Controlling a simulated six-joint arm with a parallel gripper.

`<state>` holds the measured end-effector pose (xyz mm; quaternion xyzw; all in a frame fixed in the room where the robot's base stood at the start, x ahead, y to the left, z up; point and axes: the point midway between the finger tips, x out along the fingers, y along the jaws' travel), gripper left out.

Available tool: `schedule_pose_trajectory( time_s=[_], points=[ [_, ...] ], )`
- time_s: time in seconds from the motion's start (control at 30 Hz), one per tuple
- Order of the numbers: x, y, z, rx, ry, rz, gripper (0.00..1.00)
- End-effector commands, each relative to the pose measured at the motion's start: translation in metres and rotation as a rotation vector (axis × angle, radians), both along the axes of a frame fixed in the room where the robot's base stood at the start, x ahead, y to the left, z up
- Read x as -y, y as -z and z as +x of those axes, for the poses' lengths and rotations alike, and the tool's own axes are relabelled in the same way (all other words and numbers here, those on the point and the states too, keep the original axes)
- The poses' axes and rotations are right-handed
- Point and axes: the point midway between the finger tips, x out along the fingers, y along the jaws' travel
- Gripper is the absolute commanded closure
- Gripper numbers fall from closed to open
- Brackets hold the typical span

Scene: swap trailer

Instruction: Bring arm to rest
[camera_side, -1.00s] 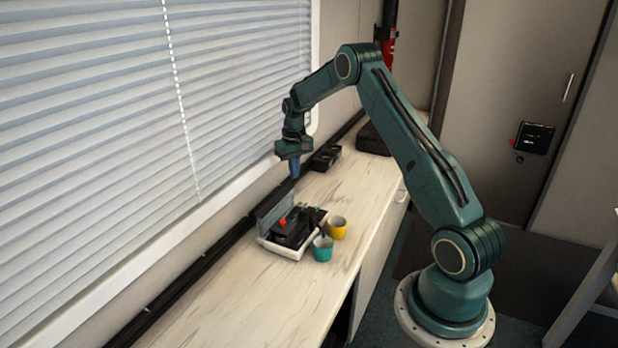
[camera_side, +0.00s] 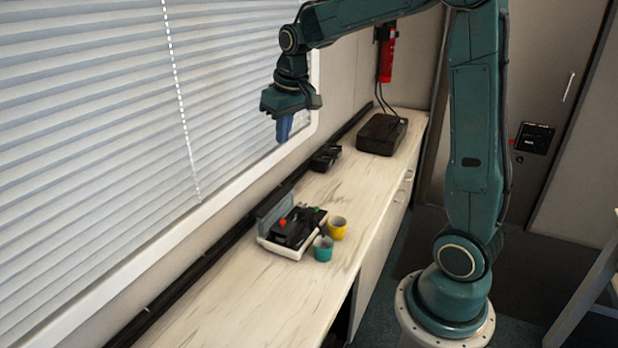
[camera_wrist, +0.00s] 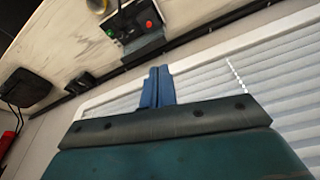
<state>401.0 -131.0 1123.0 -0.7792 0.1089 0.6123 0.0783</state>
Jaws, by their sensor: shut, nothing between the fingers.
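My gripper (camera_side: 284,128) hangs in the air in front of the window blinds, well above the worktop's back edge. Its blue fingers point down and are together, with nothing held. In the wrist view the two blue fingers (camera_wrist: 157,88) lie side by side against each other. My arm stands tall, with the upper link nearly upright over the base and the forearm reaching left, partly cut off by the top of the side view.
On the worktop (camera_side: 245,292) stand a white tray (camera_side: 282,250) with black devices, a teal cup (camera_side: 323,249) and a yellow cup (camera_side: 337,229). Further back are a small black box (camera_side: 326,157) and a larger black case (camera_side: 381,134). Window blinds (camera_side: 90,110) line the left wall.

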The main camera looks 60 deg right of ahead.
Motion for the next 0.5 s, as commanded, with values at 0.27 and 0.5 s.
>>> schedule_pose_trajectory(
  time_s=[0.27, 0.5],
  points=[
    [-0.046, -0.030, -0.050, 0.062, -0.066, -0.014, 1.00],
    [-0.078, -0.042, -0.097, 0.113, -0.121, -0.021, 1.00]
  ],
)
